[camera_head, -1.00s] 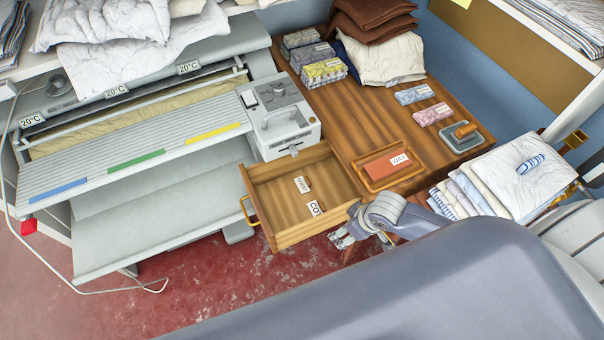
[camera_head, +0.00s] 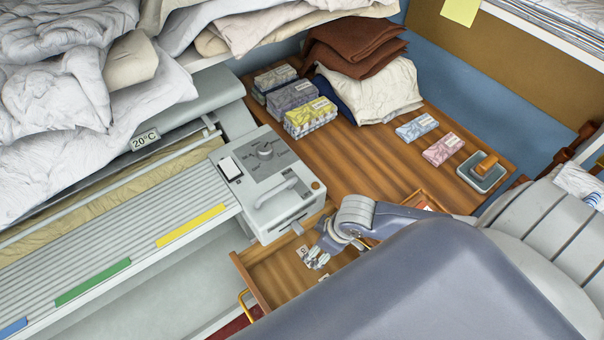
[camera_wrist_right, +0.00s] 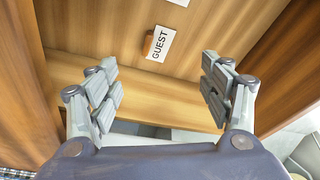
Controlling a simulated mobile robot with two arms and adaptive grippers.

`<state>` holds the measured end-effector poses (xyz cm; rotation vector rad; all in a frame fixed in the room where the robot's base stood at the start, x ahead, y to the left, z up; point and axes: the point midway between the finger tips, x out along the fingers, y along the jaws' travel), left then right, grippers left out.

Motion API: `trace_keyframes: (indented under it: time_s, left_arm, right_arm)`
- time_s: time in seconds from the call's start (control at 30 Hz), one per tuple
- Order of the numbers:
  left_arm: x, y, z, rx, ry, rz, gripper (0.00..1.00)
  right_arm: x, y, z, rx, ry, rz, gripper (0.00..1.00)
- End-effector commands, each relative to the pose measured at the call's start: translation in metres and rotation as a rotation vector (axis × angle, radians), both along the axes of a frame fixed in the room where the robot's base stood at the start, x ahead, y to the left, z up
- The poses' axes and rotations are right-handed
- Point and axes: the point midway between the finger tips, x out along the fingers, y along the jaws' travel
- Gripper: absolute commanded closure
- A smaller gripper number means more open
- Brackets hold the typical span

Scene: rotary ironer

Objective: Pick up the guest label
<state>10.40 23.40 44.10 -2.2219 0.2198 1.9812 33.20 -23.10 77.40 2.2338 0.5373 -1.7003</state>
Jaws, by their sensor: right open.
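The guest label (camera_wrist_right: 160,43) is a small white tag printed GUEST, with a brown piece along its left side. In the right wrist view it lies inside the open wooden drawer, just beyond the gap between my fingers. My right gripper (camera_wrist_right: 160,82) is open and empty, with one finger on each side and the label untouched. In the head view my right gripper (camera_head: 317,259) is over the drawer (camera_head: 262,268). A small pale tag shows beside its fingers there, too small to read. My left gripper is not in view.
Another white tag is cut off at the top of the wrist view (camera_wrist_right: 180,2). The ironer's control box (camera_head: 266,185) stands close behind the drawer. Wrapped soaps (camera_head: 310,118) and folded cloths (camera_head: 355,50) sit on the wooden top, whose middle is clear.

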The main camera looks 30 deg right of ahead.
Motion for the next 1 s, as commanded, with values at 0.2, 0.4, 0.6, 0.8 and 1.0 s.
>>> trace_keyframes:
  time_s: [0.2,0.4,0.6,0.8,1.0]
  left_arm:
    - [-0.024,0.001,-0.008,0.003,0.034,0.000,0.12]
    - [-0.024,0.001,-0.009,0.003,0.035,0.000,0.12]
    - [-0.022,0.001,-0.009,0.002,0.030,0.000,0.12]
    - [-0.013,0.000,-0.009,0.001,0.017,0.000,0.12]
    - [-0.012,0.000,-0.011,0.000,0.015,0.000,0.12]
  right_arm:
    - [0.003,0.002,-0.018,0.002,0.001,-0.003,0.27]
    - [0.010,0.005,-0.045,0.001,0.000,-0.003,0.27]
    - [0.013,0.007,-0.058,0.000,0.000,0.000,0.27]
    - [0.018,0.009,-0.077,0.000,0.000,-0.002,0.27]
    - [0.024,0.012,-0.102,0.000,-0.001,-0.001,0.27]
